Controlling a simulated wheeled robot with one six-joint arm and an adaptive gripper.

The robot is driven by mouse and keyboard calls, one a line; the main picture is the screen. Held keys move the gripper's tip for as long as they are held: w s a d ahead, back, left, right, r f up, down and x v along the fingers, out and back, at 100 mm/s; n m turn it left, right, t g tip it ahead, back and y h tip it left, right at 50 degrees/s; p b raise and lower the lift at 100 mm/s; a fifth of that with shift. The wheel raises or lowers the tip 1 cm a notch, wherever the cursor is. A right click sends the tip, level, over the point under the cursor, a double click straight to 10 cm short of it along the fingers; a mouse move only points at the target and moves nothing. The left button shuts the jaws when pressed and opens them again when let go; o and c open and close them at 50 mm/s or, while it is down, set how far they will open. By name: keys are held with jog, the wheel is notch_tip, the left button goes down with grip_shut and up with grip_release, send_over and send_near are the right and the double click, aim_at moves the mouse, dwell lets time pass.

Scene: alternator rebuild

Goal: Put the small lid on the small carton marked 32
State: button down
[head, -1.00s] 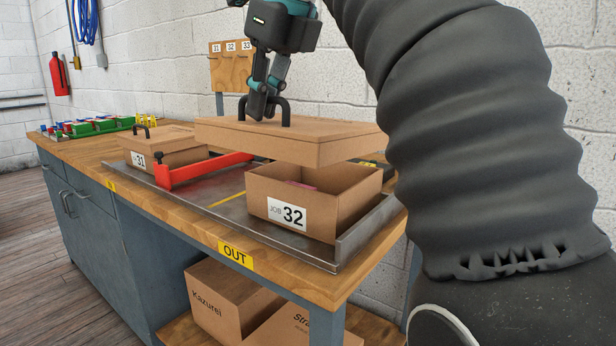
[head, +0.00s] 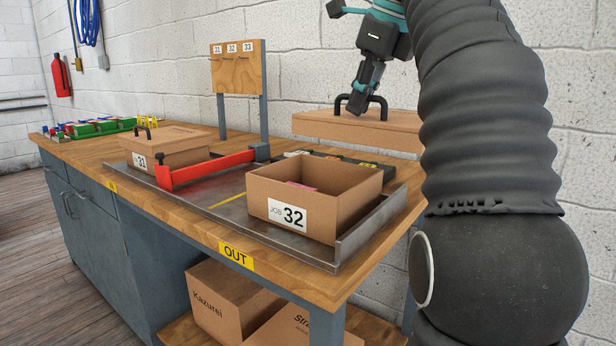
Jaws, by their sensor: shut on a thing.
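The small carton marked 32 (head: 345,207) stands open on the metal tray at the near right of the bench. Something pinkish shows inside it. The cardboard lid (head: 345,128) hangs level in the air, above and behind the carton to the right, clear of it. My gripper (head: 356,106) is shut on the lid's black handle. The lid's right end is partly hidden behind my arm.
A closed carton marked 31 (head: 165,148) stands on the left of the metal tray (head: 225,208). A red bar (head: 205,172) crosses the tray between the cartons. A dark case (head: 345,160) lies behind carton 32. A numbered wooden board (head: 238,68) stands at the back.

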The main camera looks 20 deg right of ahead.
jog(key=w+a+f+b, duration=0.1)
jog(key=w+a+f, duration=0.4)
jog(key=a+f, duration=0.4)
jog(key=shift+a+b+x, duration=0.2)
jog(key=shift+b+x, duration=0.1)
jog(key=shift+x, duration=0.6)
jog(key=c, duration=1.3)
grip_release()
jog(key=shift+o, duration=0.2)
jog(key=shift+s, duration=0.1)
jog(key=p+v, duration=0.1)
jog(key=v, duration=1.1)
jog(key=shift+p, duration=0.3)
